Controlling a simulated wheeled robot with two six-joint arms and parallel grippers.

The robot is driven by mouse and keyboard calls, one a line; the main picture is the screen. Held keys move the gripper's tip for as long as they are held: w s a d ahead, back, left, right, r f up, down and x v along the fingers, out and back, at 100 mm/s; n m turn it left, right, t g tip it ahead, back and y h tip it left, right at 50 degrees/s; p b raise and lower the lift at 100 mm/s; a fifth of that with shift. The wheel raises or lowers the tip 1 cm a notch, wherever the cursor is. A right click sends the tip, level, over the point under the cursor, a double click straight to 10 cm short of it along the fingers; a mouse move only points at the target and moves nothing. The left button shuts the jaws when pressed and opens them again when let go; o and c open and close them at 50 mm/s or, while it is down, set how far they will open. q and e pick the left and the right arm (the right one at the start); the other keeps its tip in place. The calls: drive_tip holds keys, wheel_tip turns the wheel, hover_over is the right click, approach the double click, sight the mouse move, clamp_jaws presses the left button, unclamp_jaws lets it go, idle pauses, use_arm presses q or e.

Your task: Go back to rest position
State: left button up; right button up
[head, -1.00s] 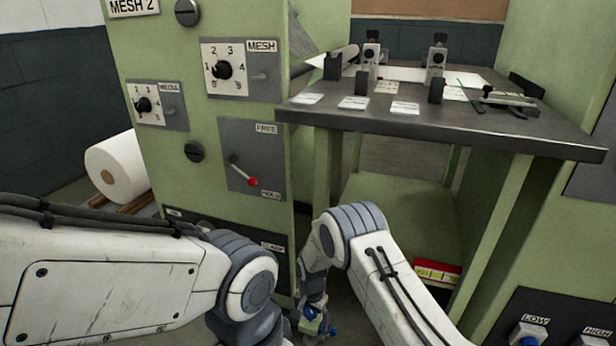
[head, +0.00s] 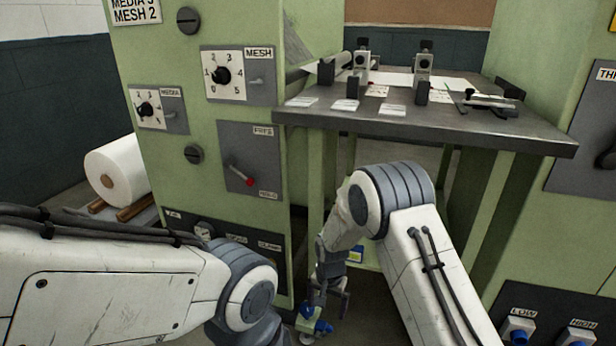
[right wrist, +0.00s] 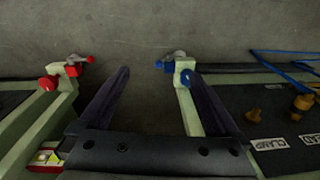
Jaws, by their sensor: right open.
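My right gripper (head: 332,298) hangs low in front of the green machine, below the table. In the right wrist view its two dark fingers (right wrist: 155,75) stand wide apart, with only grey floor between them, so it is open and empty. A post with a blue-knobbed clamp (right wrist: 180,68) is close by the right finger; I cannot tell whether they touch. A red-knobbed clamp (right wrist: 68,72) is left of the left finger. My left arm reaches in from the left in the head view, but its gripper is out of view.
The green machine (head: 220,125) with dials and a lever stands ahead. A grey table (head: 430,125) with small fixtures and labels is at right, above my right forearm. A white roll (head: 115,170) lies at left.

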drive_tip(key=s+d+r+n+t, duration=0.1)
drive_tip(key=s+d+r+n, duration=0.1)
drive_tip(key=s+d+r, duration=0.6)
drive_tip(key=s+d+r+n+t, duration=0.1)
drive_tip(key=s+d+r+n, duration=0.3)
drive_tip(key=s+r, duration=0.55)
drive_tip(key=s+a+r+n+g, duration=0.1)
drive_tip(key=s+a+r+n, duration=0.2)
drive_tip(key=s+a, duration=0.35)
drive_tip(key=s+a+r+n+g, duration=0.2)
drive_tip(key=s+a+r+n, duration=0.1)
drive_tip(key=s+a, duration=0.35)
wheel_tip(320, 180, up, 37)
drive_tip(key=p, duration=3.6)
drive_tip(key=shift+s+d+f+y+p, duration=0.15)
drive_tip(key=shift+s+d+y+p, duration=0.2)
drive_tip(key=shift+d+y+p, duration=0.05)
drive_tip(key=shift+c, duration=0.3)
